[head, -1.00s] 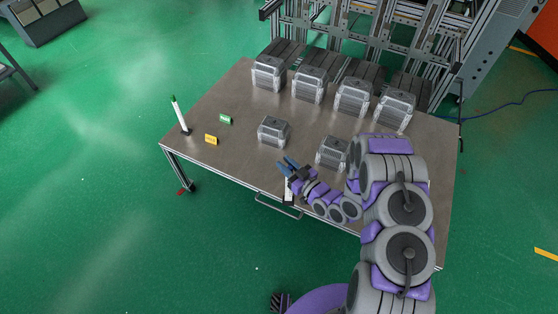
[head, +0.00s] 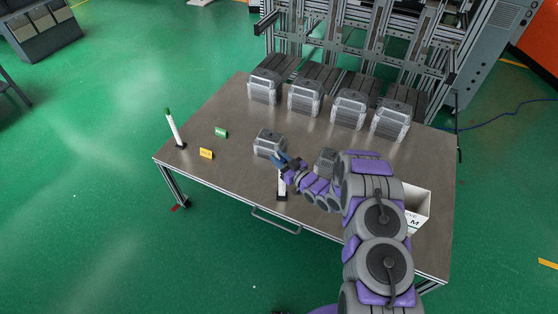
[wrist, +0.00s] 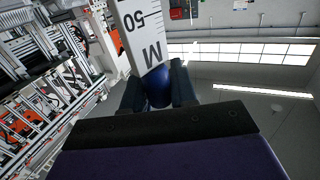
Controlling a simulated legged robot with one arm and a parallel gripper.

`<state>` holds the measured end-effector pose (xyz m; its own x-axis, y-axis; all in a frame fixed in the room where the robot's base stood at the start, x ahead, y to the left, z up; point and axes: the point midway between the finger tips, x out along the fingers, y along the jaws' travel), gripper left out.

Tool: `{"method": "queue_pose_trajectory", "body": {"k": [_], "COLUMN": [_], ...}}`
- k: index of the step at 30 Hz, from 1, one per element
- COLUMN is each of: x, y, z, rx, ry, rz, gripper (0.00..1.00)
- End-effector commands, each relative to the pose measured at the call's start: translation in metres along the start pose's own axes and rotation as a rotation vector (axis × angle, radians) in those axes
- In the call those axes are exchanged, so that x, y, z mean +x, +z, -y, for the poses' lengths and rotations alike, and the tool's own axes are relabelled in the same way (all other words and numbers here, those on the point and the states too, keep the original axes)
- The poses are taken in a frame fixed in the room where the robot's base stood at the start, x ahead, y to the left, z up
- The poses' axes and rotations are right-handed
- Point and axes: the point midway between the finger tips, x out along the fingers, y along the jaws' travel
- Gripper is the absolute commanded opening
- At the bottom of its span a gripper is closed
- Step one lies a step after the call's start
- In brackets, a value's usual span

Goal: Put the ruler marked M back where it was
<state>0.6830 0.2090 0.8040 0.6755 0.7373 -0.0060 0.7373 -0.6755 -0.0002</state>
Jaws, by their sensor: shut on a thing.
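My gripper (head: 281,160) is shut on the blue end of the ruler marked M (wrist: 140,30). In the wrist view the white ruler shows "50" and "M" and runs out of the top of the picture. In the head view a short white part of the ruler (head: 282,184) shows below my gripper, near the table's front edge. I cannot tell whether its lower end touches the table. A white box marked M (head: 420,197) stands at the table's right, partly hidden by my arm.
A white ruler with a green top (head: 173,128) stands upright at the table's left. A green tag (head: 221,132) and a yellow tag (head: 206,153) stand near it. Several clear-lidded containers (head: 305,98) line the back. Another container (head: 268,143) is just behind my gripper.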

Motion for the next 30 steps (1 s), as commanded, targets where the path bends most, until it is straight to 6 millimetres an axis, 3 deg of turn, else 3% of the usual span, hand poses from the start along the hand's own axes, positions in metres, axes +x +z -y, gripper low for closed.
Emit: {"method": "queue_pose_trajectory", "body": {"k": [9,10,18,27,30], "x": [0.001,0.001,0.001,0.000,-0.011], "y": [0.003,0.003,0.003,0.000,0.000], "z": [0.001,0.001,0.001,0.000,-0.001], "rx": [-0.002,-0.002,-0.002,-0.002,0.000], "ry": [0.000,0.000,0.000,0.000,0.003], "rz": [0.000,0.000,0.000,-0.001,0.001], "gripper": [0.00,0.28,0.52,0.52,0.52]}}
